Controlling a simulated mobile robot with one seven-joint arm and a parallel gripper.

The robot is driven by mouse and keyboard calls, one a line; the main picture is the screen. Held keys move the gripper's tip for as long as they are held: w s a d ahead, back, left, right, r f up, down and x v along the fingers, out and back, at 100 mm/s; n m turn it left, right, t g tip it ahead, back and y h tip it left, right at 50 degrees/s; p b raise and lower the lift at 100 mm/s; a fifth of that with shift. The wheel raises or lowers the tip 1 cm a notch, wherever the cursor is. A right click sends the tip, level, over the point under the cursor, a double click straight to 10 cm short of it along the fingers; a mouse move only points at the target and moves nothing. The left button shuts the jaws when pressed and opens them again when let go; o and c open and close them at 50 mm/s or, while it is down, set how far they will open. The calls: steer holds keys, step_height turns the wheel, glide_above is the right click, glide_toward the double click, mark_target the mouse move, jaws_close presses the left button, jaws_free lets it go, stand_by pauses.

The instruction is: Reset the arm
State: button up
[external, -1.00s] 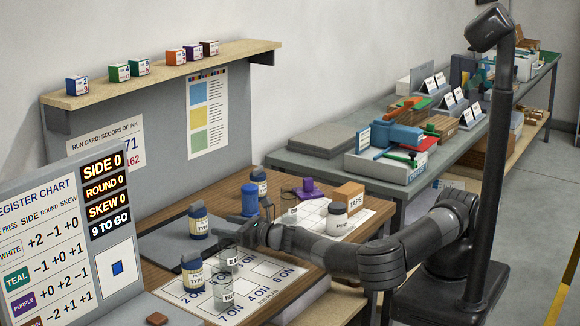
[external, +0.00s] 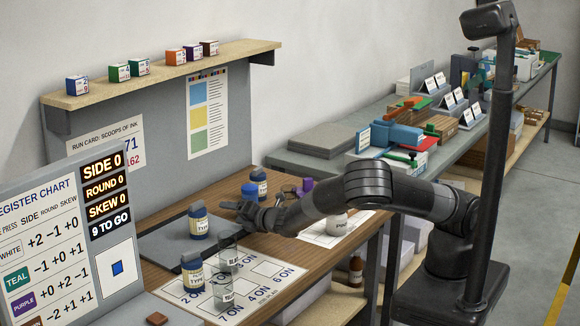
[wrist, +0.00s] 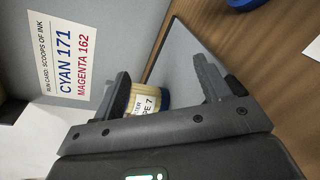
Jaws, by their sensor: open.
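My gripper (external: 236,208) is open and empty above the dark grey mat on the wooden bench. Its two fingers (wrist: 165,85) stand apart in the wrist view. A labelled jar (wrist: 150,97) shows beyond and between the fingers in the wrist view, partly hidden by the gripper body. My arm reaches in from the right with its forearm raised over the bench and hides part of the things behind it.
Another labelled jar (external: 192,272) and clear containers (external: 224,278) stand on the numbered sheet (external: 262,270) below the gripper. A blue object (external: 250,190) and a jar (external: 259,182) stand behind. The register chart board (external: 60,240) is at left.

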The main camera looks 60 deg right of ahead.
steer(key=m, duration=0.1)
steer(key=d+m, duration=0.1)
steer(key=r+m, duration=0.1)
steer(key=shift+w+d+m+g+h, duration=0.2)
steer(key=shift+d+m+g+h, duration=0.1)
steer(key=shift+m+g, duration=0.1)
steer(key=shift+d+m+g, duration=0.3)
steer(key=shift+d+m, duration=0.1)
steer(key=shift+m, duration=0.4)
steer(key=shift+s+d+m+g, duration=0.35)
steer(key=shift+d+m+g, duration=0.3)
steer(key=shift+m, duration=0.45)
steer(key=shift+s+d+r+m+g, duration=0.1)
steer(key=shift+s+d+m+g, duration=0.45)
steer(key=shift+m, duration=0.45)
steer(key=s+d+r+m+g+y, duration=0.1)
steer(key=s+d+r+m+y, duration=0.2)
steer(key=s+r, duration=0.6)
steer(key=s+d+r+m+g+y, duration=0.15)
steer(key=s+r+m, duration=0.4)
steer(key=r, duration=0.55)
steer(key=s+d+m+g+h, duration=0.1)
steer(key=s+d+m+g, duration=0.1)
steer(key=s+d, duration=0.4)
steer(key=s+d+m+g+h, duration=0.2)
steer(key=s+d+m, duration=0.3)
steer(key=s, duration=0.9)
steer(key=shift+s+d+f, duration=0.4)
steer(key=shift+d+f, duration=0.05)
steer(key=shift+d, duration=0.35)
